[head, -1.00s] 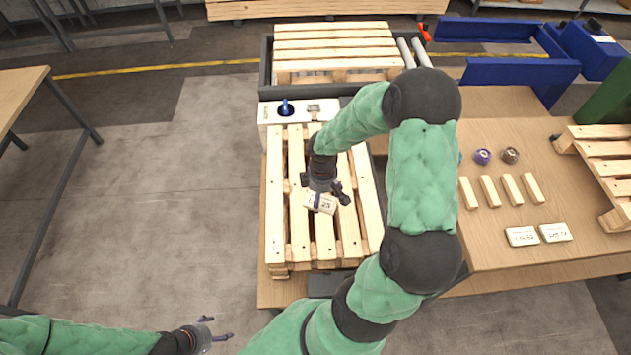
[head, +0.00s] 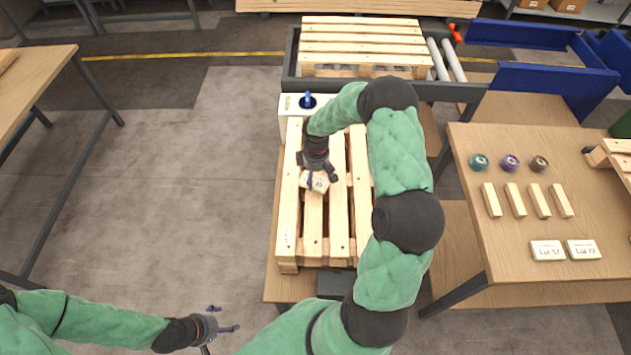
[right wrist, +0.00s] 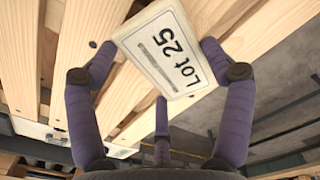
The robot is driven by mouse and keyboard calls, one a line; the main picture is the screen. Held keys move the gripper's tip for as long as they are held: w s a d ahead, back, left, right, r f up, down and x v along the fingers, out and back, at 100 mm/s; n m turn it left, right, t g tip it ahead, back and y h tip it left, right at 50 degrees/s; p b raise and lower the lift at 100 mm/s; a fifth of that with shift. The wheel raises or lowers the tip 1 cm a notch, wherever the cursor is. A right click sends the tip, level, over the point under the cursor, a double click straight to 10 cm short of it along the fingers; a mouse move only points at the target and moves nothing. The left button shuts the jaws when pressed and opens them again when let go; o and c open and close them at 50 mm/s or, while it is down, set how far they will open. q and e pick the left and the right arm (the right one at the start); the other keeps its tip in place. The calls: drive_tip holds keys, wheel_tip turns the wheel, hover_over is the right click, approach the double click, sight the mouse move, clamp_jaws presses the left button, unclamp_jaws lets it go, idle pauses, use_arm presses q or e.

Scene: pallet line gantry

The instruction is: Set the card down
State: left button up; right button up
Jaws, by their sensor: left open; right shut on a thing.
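A white card marked "Lot 25" (right wrist: 166,48) is held between the purple fingers of my right gripper (right wrist: 158,62) in the right wrist view. In the head view the card (head: 315,182) is over the slats of the near wooden pallet (head: 288,215), toward its left side. My right gripper (head: 318,176) points down at it. Whether the card touches the slats I cannot tell. My left gripper (head: 222,321) is open and empty over the floor at lower left, away from the pallet.
A white box with a blue knob (head: 307,101) stands at the pallet's far end. Another pallet (head: 365,45) lies on the rollers behind. The right table (head: 520,235) holds two white cards (head: 565,250), several wood blocks (head: 515,200) and tape-like rolls (head: 509,162).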

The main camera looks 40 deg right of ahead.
sight(315, 177)
drive_tip(key=shift+w+f+b, duration=0.15)
drive_tip(key=shift+f+b, duration=0.55)
drive_tip(key=shift+f, duration=1.05)
drive_tip(key=shift+f, duration=0.2)
drive_tip(key=o, duration=1)
drive_tip(key=shift+o, duration=0.2)
drive_tip(key=shift+r, duration=0.15)
drive_tip(key=shift+r, duration=0.3)
wheel_tip(315, 177, up, 12)
drive_tip(key=p, duration=0.3)
drive_tip(key=shift+f+p, duration=0.2)
drive_tip(key=shift+p, duration=0.1)
